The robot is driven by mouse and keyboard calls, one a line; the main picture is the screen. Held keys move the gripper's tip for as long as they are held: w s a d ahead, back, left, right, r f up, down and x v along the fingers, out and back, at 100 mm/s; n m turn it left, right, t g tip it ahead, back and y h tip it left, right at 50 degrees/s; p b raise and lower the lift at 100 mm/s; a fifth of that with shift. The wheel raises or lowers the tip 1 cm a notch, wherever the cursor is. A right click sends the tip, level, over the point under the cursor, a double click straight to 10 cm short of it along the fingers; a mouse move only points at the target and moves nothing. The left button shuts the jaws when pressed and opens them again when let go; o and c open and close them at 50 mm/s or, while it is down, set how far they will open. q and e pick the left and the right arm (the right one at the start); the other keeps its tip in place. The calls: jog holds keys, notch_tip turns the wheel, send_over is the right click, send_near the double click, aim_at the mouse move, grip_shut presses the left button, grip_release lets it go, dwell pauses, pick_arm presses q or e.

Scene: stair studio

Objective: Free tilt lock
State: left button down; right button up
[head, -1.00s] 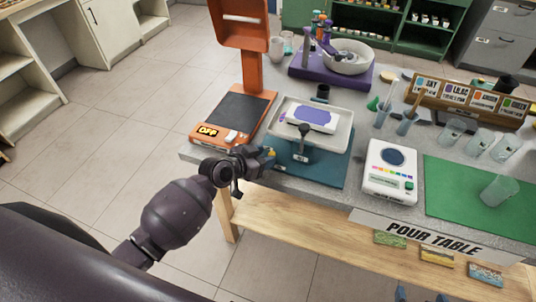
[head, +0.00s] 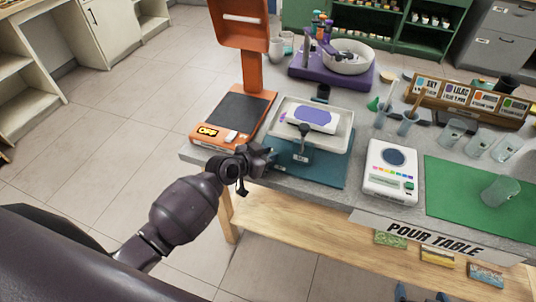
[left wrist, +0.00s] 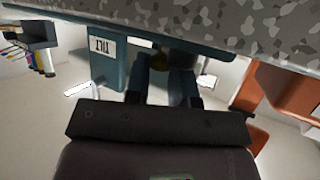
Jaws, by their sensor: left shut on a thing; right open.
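The tilt stand has a teal base (head: 325,170) carrying a pale tray (head: 343,133) with a white panel (head: 312,118) bearing a purple patch. A dark round-topped lever (head: 303,131) rises at the tray's front. My left gripper (head: 267,159) is at the stand's front left corner. In the left wrist view, its fingers (left wrist: 168,85) are shut on a small brass-coloured knob (left wrist: 178,58), mostly hidden, beside a teal block (left wrist: 107,66) with a TILT label (left wrist: 103,47). Only the fingertips of my right gripper (head: 421,297) show at the bottom edge, apart and empty.
An orange stand (head: 254,75) marked OFF is left of the tilt stand. A white scale (head: 391,185) and green mat (head: 470,190) with a cup (head: 500,191) are right. The purple wheel unit (head: 330,77) is behind. Floor left of the table is clear.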

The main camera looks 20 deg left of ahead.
pick_arm(q)
jog(key=m+h+b, duration=0.1)
jog(key=b, duration=0.1)
jog(key=m+g+h+b, duration=0.1)
jog(key=b, duration=0.2)
jog(key=shift+a+f+g+b, duration=0.1)
jog(key=shift+f+g+b, duration=0.1)
jog(key=shift+g+b, duration=0.1)
jog(key=shift+s+m+b, duration=0.1)
jog(key=shift+m+b, duration=0.3)
jog(key=shift+m+g+h+b, duration=0.45)
jog(key=shift+h+b, duration=0.25)
jog(key=shift+b, duration=0.55)
jog(key=shift+s+m+g+h+b, duration=0.1)
jog(key=shift+m+g+h+b, duration=0.3)
jog(key=shift+b, duration=0.75)
jog(key=shift+r+m+g+b, duration=0.15)
jog(key=shift+m+g+b, duration=0.1)
jog(key=shift+g+b, duration=0.1)
pick_arm(e)
notch_tip(320, 180, down, 12)
jog(key=s+g, duration=0.1)
jog(key=shift+a, duration=0.3)
pick_arm(q)
jog(key=shift+r, duration=0.2)
pick_arm(e)
jog(key=shift+w+r, duration=0.2)
